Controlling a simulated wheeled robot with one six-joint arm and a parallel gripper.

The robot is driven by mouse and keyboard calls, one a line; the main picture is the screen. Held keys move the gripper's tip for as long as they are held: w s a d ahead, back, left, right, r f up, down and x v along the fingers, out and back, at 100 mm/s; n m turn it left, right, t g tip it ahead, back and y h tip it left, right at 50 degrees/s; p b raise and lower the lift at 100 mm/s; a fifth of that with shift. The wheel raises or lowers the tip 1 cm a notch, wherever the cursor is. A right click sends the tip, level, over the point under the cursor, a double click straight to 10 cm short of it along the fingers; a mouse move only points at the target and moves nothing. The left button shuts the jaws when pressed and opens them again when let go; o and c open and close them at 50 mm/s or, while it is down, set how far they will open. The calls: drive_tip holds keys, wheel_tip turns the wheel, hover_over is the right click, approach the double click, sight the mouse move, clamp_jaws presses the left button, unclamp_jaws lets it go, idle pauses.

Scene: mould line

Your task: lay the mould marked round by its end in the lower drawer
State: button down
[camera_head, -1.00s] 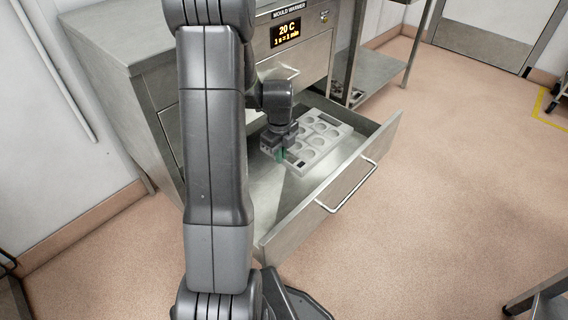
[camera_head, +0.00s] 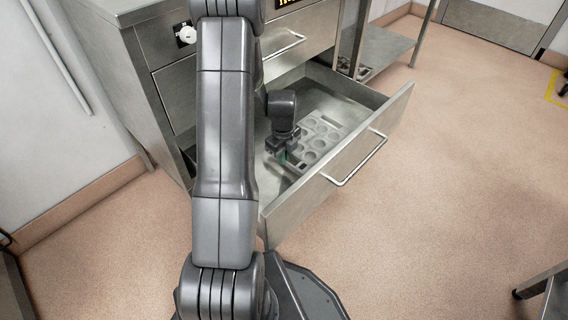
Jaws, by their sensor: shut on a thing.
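The grey mould (camera_head: 315,139) with several round hollows is inside the open lower drawer (camera_head: 336,152). It lies low in the drawer, and I cannot tell whether it touches the drawer floor. My gripper (camera_head: 284,155) is shut on the mould's near left end. A bit of green shows at the jaws. My wrist hides part of that end, and no marking on the mould can be read from here.
The steel mould warmer cabinet (camera_head: 165,78) stands behind the drawer. The drawer has a bar handle (camera_head: 358,160) on its front. A steel side table (camera_head: 385,45) stands to the right.

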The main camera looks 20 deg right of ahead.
drive_tip(key=shift+f+b, duration=0.35)
drive_tip(key=shift+f, duration=1.2)
drive_tip(key=c, duration=1.6)
unclamp_jaws()
wheel_tip(320, 180, up, 12)
drive_tip(key=p, duration=0.4)
drive_tip(key=shift+a, duration=0.1)
